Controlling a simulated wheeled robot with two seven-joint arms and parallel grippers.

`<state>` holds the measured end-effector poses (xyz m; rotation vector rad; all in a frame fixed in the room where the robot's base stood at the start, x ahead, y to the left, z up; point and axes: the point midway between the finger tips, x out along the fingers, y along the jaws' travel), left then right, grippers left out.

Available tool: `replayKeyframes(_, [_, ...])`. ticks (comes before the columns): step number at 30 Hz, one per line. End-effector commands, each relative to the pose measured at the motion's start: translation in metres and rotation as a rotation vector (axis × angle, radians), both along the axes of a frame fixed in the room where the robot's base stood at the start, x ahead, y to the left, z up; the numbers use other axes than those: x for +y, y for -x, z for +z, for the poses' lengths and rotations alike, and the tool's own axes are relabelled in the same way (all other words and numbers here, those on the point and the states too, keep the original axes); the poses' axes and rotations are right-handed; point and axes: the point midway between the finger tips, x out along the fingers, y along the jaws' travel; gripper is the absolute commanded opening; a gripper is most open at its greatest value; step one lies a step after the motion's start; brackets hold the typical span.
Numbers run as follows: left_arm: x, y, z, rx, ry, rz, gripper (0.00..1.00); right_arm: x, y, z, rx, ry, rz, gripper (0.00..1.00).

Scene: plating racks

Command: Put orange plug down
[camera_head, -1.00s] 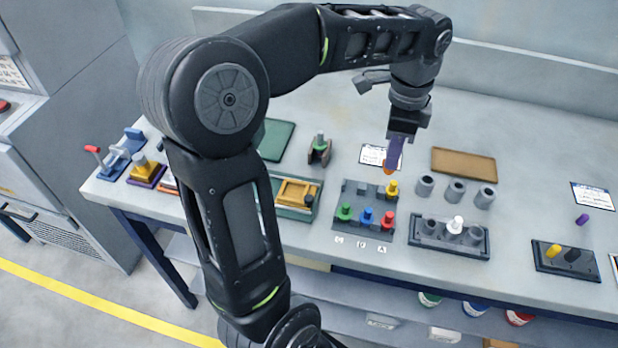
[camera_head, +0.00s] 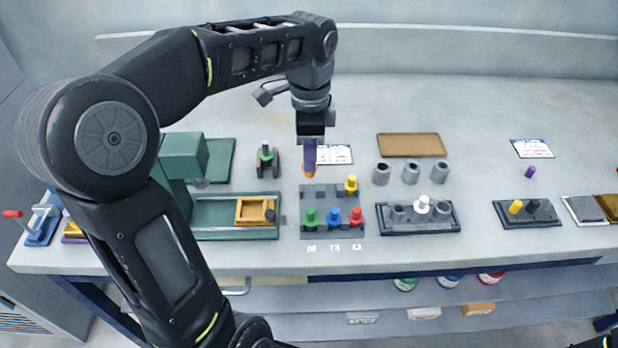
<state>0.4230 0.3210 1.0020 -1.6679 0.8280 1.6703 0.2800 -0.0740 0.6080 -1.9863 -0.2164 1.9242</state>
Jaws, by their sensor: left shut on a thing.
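The orange plug (camera_head: 309,171) is in the jaws of my left gripper (camera_head: 310,153), with only its orange lower part showing below the purple fingers. It appears over or just behind the back left part of the grey plug rack (camera_head: 327,226); I cannot tell whether it touches. The rack carries a green plug (camera_head: 310,217), a blue plug (camera_head: 334,217) and a red plug (camera_head: 356,216) in front, and a yellow plug (camera_head: 351,184) at the back right. My right gripper is out of view.
A white card (camera_head: 337,154) lies behind the rack. Grey cylinders (camera_head: 411,172) and a dark holder (camera_head: 418,224) with a white piece stand to the right. A green fixture (camera_head: 206,216) is to the left. A brown tray (camera_head: 411,144) lies behind; open bench lies further back.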

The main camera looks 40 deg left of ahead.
Motion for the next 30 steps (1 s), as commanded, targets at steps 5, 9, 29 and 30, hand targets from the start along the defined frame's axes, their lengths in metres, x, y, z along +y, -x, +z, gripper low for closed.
replayKeyframes(5, [0.000,0.000,-0.015,0.000,-0.001,0.000,0.00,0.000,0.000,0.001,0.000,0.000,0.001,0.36])
replayKeyframes(9, [0.000,0.000,-0.016,-0.001,-0.001,0.000,0.00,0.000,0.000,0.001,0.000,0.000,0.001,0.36])
replayKeyframes(29, [0.000,0.000,-0.053,-0.001,-0.001,0.000,0.00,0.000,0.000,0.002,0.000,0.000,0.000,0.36])
replayKeyframes(30, [0.000,0.000,-0.053,-0.001,-0.001,0.000,0.00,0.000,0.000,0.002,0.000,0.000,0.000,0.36])
